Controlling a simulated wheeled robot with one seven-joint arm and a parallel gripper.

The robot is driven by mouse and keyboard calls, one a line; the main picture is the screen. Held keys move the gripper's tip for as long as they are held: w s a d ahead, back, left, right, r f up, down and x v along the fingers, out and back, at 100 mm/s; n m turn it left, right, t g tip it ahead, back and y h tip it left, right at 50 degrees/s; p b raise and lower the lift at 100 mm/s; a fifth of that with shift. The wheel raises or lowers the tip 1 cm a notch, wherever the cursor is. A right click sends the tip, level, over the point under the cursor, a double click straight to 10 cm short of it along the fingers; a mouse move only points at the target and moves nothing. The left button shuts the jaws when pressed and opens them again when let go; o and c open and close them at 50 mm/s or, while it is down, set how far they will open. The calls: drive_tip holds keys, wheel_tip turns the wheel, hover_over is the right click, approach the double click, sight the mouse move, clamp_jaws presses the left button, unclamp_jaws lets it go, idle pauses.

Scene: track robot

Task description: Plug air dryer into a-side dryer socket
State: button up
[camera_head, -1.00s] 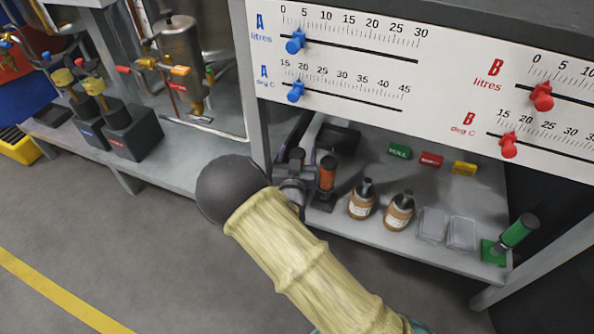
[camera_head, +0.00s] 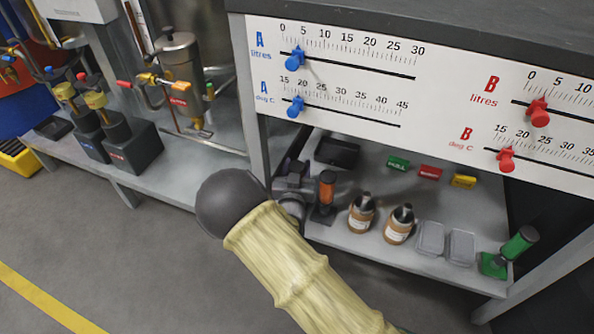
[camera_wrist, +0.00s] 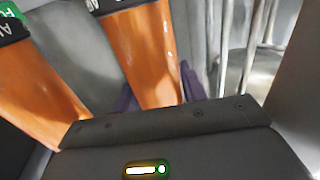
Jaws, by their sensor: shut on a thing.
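In the wrist view my gripper (camera_wrist: 158,88), with purple fingers, is closed around an orange cylinder (camera_wrist: 148,55) with a black, lettered cap. I take it to be the air dryer; its lower end is hidden behind the gripper body. A second orange cylinder (camera_wrist: 35,85) with a black cap stands to its left. In the head view one orange cylinder (camera_head: 327,190) with a black top stands upright in a dark base on the lower shelf. My gripper is mostly hidden there by my arm, just left of that cylinder. I cannot make out the a-side dryer socket.
The lower shelf (camera_head: 385,243) holds two brown bottles (camera_head: 380,220), clear boxes (camera_head: 445,242), coloured tags (camera_head: 430,173), a dark tray (camera_head: 337,152) and a green-handled item (camera_head: 515,245). A white scale panel (camera_head: 350,70) overhangs it. Floor in front is clear.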

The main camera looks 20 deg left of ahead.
sight(297, 161)
wheel_tip(297, 161, up, 4)
drive_tip(key=p, duration=0.3)
drive_tip(key=s+d+p, duration=0.3)
drive_tip(key=s+p, duration=0.4)
drive_tip(key=s, duration=1)
drive_tip(key=shift+s+d+f, duration=0.15)
drive_tip(key=shift+s+f, duration=0.2)
drive_tip(key=shift+f, duration=0.05)
